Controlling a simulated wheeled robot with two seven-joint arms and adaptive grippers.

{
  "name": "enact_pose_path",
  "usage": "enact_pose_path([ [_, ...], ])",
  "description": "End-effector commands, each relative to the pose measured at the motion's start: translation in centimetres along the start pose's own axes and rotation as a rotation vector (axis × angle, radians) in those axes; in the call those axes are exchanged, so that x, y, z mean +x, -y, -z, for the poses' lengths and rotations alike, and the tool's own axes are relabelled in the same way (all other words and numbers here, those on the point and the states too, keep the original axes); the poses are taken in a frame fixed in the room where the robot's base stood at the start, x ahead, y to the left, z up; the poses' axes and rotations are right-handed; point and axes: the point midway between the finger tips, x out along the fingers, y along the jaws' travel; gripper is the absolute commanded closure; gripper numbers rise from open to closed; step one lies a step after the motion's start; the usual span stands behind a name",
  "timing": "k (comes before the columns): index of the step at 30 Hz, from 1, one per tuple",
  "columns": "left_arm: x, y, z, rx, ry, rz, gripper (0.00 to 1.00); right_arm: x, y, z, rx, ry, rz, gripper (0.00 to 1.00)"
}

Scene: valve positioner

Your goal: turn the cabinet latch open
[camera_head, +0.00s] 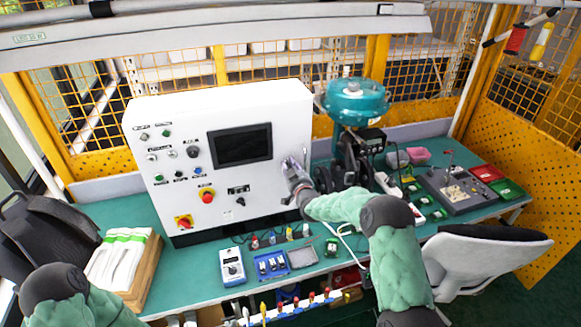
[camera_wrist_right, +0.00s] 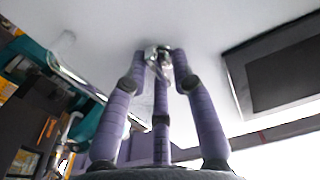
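The white cabinet (camera_head: 225,160) stands upright on the green bench. Its small metal latch (camera_wrist_right: 158,60) is on the white front panel, in the wrist view at top centre between my right fingertips. My right gripper (camera_head: 291,165) reaches the right part of the panel, and its fingers mostly hide the latch in the head view. In the wrist view the right gripper (camera_wrist_right: 160,62) has purple fingers closed in around the latch, with tips close against it on both sides. My left arm shows at the lower left of the head view; its gripper is out of view.
A chrome handle (camera_wrist_right: 75,76) stands out left of the latch in the wrist view. The cabinet has a dark screen (camera_head: 241,146) and several buttons. A teal valve actuator (camera_head: 355,100) stands close on the right. A blue meter (camera_head: 232,266) and small trays lie in front.

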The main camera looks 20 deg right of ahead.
Motion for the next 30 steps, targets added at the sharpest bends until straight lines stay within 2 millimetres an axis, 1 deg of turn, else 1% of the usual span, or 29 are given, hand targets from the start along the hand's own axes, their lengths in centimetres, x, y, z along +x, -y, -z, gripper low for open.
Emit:
enact_pose_path([
  [5,0.3,0.1,0.0,0.0,0.0,0.0,0.6,0.0,-0.2,0.0,0.014,-0.001,-0.003,1.0],
  [11,1.9,0.7,0.1,0.0,0.0,0.0,0.6,0.0,-0.2,-0.3,0.084,-0.003,-0.003,1.0],
  [17,4.6,1.6,0.2,0.0,0.0,0.0,0.6,0.0,-0.3,-0.6,0.226,-0.005,-0.003,1.0],
  [30,11.0,3.9,0.4,0.0,0.0,0.0,0.6,0.0,-0.5,-0.8,0.642,-0.005,-0.004,1.0],
])
